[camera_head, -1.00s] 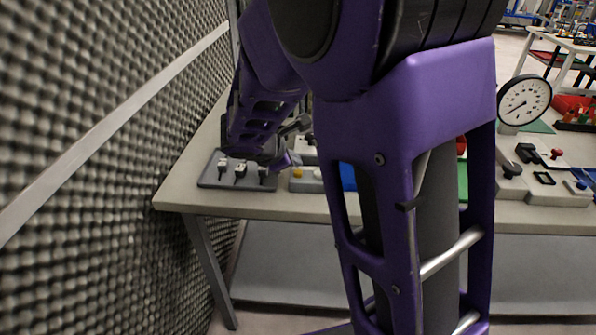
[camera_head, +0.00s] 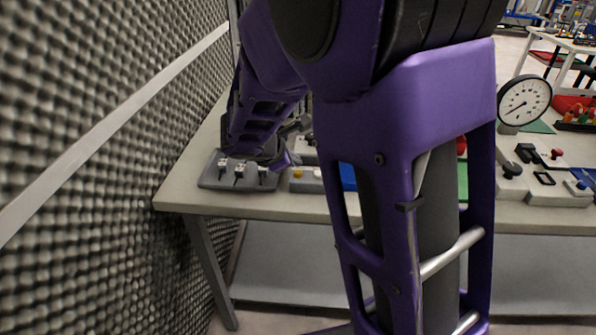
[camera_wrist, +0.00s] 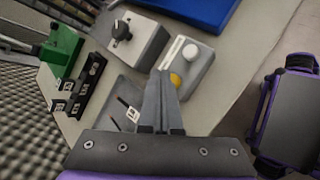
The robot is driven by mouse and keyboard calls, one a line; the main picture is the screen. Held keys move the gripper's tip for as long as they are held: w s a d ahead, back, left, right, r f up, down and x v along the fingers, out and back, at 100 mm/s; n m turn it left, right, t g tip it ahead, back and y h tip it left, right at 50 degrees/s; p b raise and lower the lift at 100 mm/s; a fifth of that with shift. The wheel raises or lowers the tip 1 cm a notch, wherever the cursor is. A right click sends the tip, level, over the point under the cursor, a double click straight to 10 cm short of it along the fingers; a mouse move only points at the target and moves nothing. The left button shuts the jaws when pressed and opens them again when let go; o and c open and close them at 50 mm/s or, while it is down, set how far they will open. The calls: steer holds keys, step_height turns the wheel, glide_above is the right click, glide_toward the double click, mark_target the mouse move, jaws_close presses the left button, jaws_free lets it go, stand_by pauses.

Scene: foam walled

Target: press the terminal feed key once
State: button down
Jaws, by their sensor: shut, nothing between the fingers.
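A grey box with a yellow button and a white button (camera_wrist: 189,64) lies just beyond and to the right of my fingertips in the wrist view. Its yellow button (camera_head: 298,174) also shows in the head view. My gripper (camera_wrist: 163,76) is shut and empty. Its fingertips overlap the box's near left edge in the picture; I cannot tell whether they touch it. In the head view my gripper (camera_head: 285,160) is over the table between the switch panel (camera_head: 210,183) and the button box. No readable label shows which control is the terminal feed key.
A knob box (camera_wrist: 146,46), a black strip with labelled pieces (camera_wrist: 82,88) and a green device (camera_wrist: 62,45) stand close by. A blue panel (camera_wrist: 200,10) lies behind. A foam wall (camera_head: 90,150) rises at the left. A dial gauge (camera_head: 523,101) stands right.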

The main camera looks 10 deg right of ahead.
mark_target(295, 178)
steer(key=shift+f, duration=0.2)
steer(key=shift+f+b, duration=0.3)
steer(key=shift+b, duration=0.25)
steer(key=shift+f, duration=0.5)
stand_by(0.7)
steer(key=shift+r, duration=0.1)
steer(key=shift+r+p, duration=0.55)
steer(key=shift+r, duration=0.3)
step_height(295, 178, up, 5)
steer(key=p, duration=0.4)
steer(key=shift+r, duration=0.1)
stand_by(0.7)
